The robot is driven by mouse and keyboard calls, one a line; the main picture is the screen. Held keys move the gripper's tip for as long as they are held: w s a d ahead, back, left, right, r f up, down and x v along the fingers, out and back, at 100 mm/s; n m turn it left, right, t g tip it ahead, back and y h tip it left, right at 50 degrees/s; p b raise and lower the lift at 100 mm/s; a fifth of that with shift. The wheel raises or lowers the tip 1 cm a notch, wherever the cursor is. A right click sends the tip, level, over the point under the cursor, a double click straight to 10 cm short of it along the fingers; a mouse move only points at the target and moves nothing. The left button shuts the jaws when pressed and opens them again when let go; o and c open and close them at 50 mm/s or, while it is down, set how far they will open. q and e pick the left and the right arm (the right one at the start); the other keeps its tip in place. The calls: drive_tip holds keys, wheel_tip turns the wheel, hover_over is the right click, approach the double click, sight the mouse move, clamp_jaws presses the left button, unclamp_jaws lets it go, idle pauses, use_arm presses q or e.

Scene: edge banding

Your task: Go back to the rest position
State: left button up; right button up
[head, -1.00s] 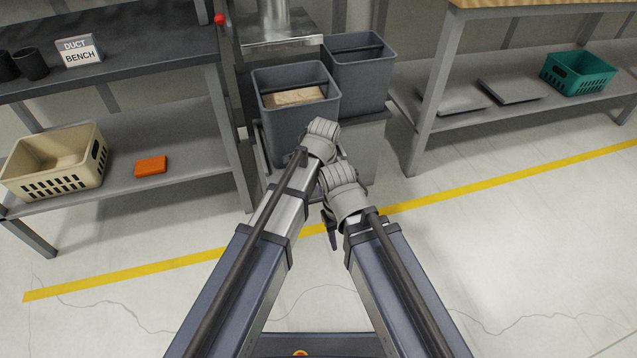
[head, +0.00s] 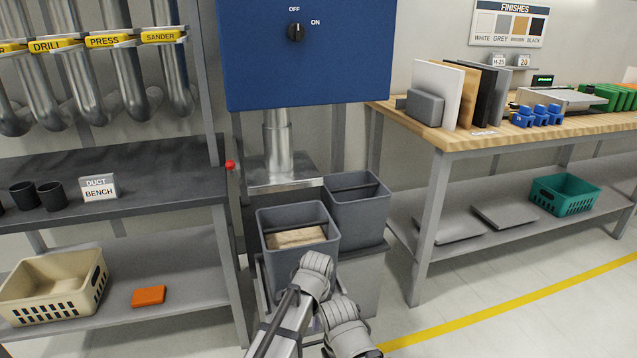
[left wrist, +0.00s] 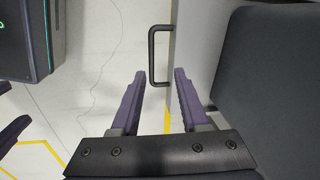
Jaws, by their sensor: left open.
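My left gripper (left wrist: 160,73) is open and empty in the left wrist view, its two purple fingers apart. A black bar handle (left wrist: 153,56) on a grey front shows just beyond the fingertips. I cannot tell whether they touch it. In the head view my two arms come up from the bottom edge, with their wrists close together before the grey bins. The fingers there are mostly hidden by the wrists. Dark purple parts at the left edge of the left wrist view look like my right gripper (left wrist: 12,132), only partly shown.
A grey bin (head: 298,245) holding a brown item (head: 297,237) and a second grey bin (head: 357,211) stand ahead. A dark bench (head: 140,200) is left, a wooden-topped bench (head: 530,132) right. A blue switch box (head: 305,60) hangs above. Floor beyond the yellow line is clear.

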use_arm(q)
drive_tip(key=s+a+n+g, duration=0.1)
drive_tip(key=s+a+n, duration=1.1)
drive_tip(key=a+n, duration=0.3)
drive_tip(key=s+d+m+g, duration=0.1)
drive_tip(key=s+d+m, duration=0.4)
drive_tip(key=d, duration=0.5)
wheel_tip(320, 180, up, 31)
drive_tip(key=p, duration=3.1)
drive_tip(key=shift+s+d+r+y, duration=0.15)
drive_tip(key=shift+d+y, duration=0.1)
drive_tip(key=shift+y, duration=0.05)
